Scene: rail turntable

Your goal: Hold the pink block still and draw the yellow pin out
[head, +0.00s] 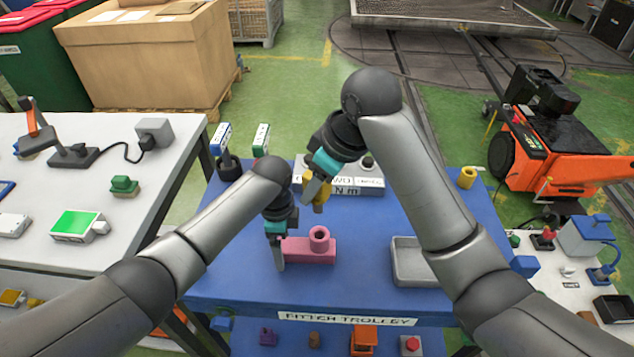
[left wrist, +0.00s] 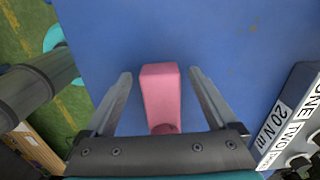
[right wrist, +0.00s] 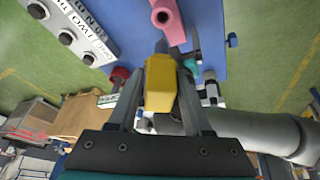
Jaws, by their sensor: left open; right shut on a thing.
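The pink block (head: 300,250) lies on the blue trolley top, with a round socket near its right end. The right wrist view shows the pink block (right wrist: 172,30) with a dark, open socket hole. My left gripper (head: 277,258) is at the block's left end. In the left wrist view its open fingers stand either side of the block (left wrist: 161,92), with gaps on both sides. My right gripper (right wrist: 162,70) is shut on the yellow pin (right wrist: 160,88), whose grey shank points away from the gripper. In the head view the yellow pin (head: 320,197) is held above and apart from the block.
A grey tray (head: 408,268) sits right of the block. A white labelled box (head: 357,185) with knobs stands behind. A yellow ring-shaped piece (head: 467,176) is at the back right. A white table (head: 150,205) stands at left. Blue surface in front of the block is clear.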

